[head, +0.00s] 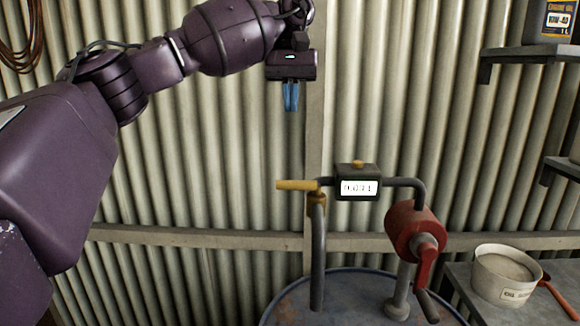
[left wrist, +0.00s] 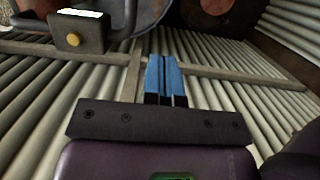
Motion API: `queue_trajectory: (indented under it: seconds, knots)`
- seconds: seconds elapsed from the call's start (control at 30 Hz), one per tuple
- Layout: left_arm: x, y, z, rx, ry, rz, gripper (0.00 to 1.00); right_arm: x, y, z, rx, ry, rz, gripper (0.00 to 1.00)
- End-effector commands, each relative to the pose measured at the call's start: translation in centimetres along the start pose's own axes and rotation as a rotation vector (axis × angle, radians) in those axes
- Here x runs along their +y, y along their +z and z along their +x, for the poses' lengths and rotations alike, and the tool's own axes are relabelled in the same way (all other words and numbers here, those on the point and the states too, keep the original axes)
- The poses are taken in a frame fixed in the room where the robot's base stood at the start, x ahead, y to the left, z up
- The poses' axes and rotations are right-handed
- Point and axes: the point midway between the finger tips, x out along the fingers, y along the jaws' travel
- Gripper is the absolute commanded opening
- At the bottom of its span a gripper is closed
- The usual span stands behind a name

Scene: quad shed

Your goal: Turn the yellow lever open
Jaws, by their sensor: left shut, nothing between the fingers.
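The yellow lever (head: 297,185) sticks out to the left from the top of the pipe fitting, roughly level, beside the meter box (head: 357,183). My left gripper (head: 290,108) is above the lever, in front of the corrugated wall, pointing down. Its blue fingers are together with nothing between them, and it is apart from the lever. In the left wrist view the shut fingers (left wrist: 164,62) show in the middle, and the meter box (left wrist: 78,30) with its yellow knob is at upper left. I cannot make out the lever in that view. My right gripper is not in view.
A red pump (head: 412,232) with a crank stands on the blue drum (head: 345,300). A white tub (head: 503,272) sits on a bench at right. Shelves (head: 525,52) with an oil can (head: 553,22) are at upper right. Open space lies between gripper and lever.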

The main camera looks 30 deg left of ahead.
Motion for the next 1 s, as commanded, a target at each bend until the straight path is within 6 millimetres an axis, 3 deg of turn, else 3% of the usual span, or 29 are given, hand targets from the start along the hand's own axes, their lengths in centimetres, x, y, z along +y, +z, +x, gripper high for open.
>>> queue_trajectory:
  seconds: [0.63,1.0]
  knots:
    - [-0.1,0.1,9.9,-0.002,-0.003,0.0,0.0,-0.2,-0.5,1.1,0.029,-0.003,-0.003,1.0]
    - [-0.1,2.5,12.1,-0.001,-0.001,0.0,0.0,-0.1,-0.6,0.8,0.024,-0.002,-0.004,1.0]
